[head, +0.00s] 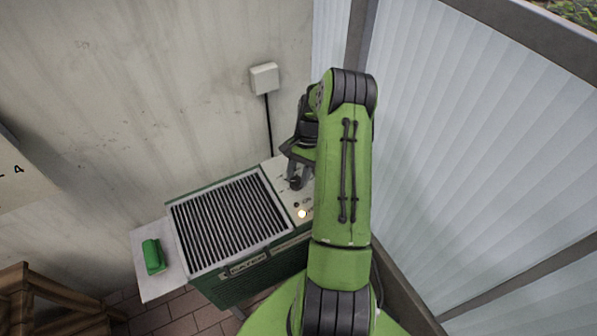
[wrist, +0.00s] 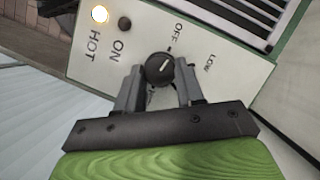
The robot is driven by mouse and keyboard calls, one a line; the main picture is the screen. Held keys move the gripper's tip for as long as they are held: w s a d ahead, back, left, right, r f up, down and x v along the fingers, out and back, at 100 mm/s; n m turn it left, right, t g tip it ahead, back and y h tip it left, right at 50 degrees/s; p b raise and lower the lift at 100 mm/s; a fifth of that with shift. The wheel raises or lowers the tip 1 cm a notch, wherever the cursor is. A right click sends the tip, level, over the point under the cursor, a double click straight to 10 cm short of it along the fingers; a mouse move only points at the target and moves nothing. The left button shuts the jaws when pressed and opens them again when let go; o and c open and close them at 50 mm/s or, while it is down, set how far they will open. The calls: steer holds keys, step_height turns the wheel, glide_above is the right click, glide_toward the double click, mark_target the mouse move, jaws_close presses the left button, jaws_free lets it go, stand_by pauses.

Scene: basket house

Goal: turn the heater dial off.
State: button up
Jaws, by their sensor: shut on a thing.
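The heater (head: 227,222) is a green box with a slatted top and a pale control panel (head: 277,176). In the wrist view the dark round dial (wrist: 159,68) sits on the panel (wrist: 232,84) with a short white mark on its face. The OFF label (wrist: 178,33) with a small tick is just above it, and LOW (wrist: 210,62) is to its right. The white mark slants, and I cannot tell exactly what it points at. My gripper (wrist: 159,76) is shut on the dial, one finger on each side. In the head view my gripper (head: 295,181) reaches down to the panel.
A lit lamp (wrist: 100,14) is beside HOT, and a dark button (wrist: 124,23) is beside ON. A green object (head: 153,256) lies on a white side shelf (head: 148,287). A wall box (head: 264,77) with a cable is behind. A ribbed translucent wall (head: 455,130) stands close on the right.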

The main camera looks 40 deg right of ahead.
steer(key=shift+w+n+g, duration=0.1)
steer(key=shift+n+g, duration=0.3)
steer(key=shift+n, duration=0.8)
steer(key=o, duration=1)
steer(key=shift+o, duration=0.2)
steer(key=p+v, duration=0.4)
steer(key=v, duration=1.1)
steer(key=shift+w+r, duration=0.2)
steer(key=shift+r, duration=0.2)
steer(key=shift+a, duration=0.1)
